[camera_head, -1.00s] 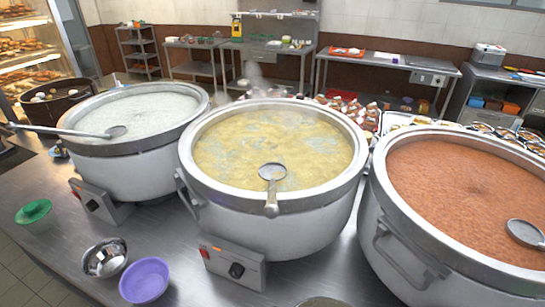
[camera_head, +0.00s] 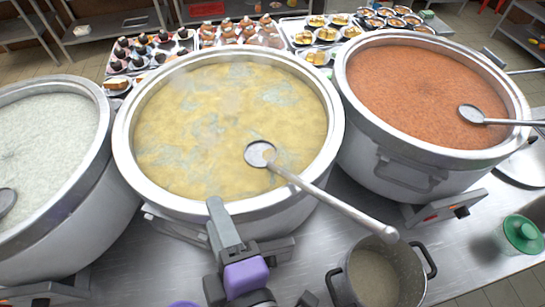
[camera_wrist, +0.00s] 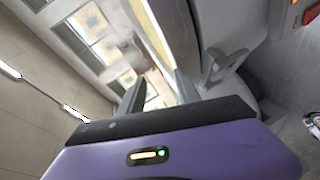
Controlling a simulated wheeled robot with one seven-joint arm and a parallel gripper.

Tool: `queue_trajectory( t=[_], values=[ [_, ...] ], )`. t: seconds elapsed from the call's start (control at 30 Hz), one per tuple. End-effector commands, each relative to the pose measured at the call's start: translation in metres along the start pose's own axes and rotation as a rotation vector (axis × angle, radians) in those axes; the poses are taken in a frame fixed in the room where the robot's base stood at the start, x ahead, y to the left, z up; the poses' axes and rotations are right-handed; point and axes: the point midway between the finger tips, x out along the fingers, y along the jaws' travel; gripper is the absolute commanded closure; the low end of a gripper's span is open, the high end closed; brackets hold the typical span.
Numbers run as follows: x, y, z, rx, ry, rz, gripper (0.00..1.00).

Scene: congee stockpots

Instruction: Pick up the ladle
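A metal ladle (camera_head: 330,205) rests in the middle pot (camera_head: 128,165) of yellow congee. Its bowl lies at the surface and its handle leans over the front rim toward the lower right. A second ladle (camera_head: 472,115) lies in the right pot of red-brown congee, and part of a third (camera_head: 6,200) shows in the left pot of white congee. My gripper (camera_head: 222,222) is in front of the middle pot, left of the middle ladle's handle and apart from it. In the wrist view, no ladle is recognisable near my gripper (camera_wrist: 155,95).
A small dark-handled pot (camera_head: 375,280) stands below the handle's end. Trays of food (camera_head: 320,50) line the back. The big pots' rims and handles are close to my gripper.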

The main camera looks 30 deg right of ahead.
Motion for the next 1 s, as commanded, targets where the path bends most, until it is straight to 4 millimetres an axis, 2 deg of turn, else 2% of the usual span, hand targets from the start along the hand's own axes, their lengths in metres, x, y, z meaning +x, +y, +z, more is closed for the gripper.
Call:
queue_trajectory(
  t=[0.03, 0.2, 0.4, 0.5, 0.67, 1.0],
  values=[
    [-0.002, 0.016, 0.004, -0.09, -0.063, 0.027, 0.6],
    [-0.026, 0.051, 0.043, -0.373, -0.352, 0.06, 0.6],
    [-0.072, 0.058, 0.102, -0.582, -0.677, -0.036, 0.6],
    [-0.083, 0.056, 0.116, -0.631, -0.746, -0.089, 0.6],
    [-0.079, 0.054, 0.124, -0.663, -0.757, -0.117, 0.6],
    [-0.052, 0.062, 0.147, -0.661, -0.755, -0.116, 0.6]
  ],
)
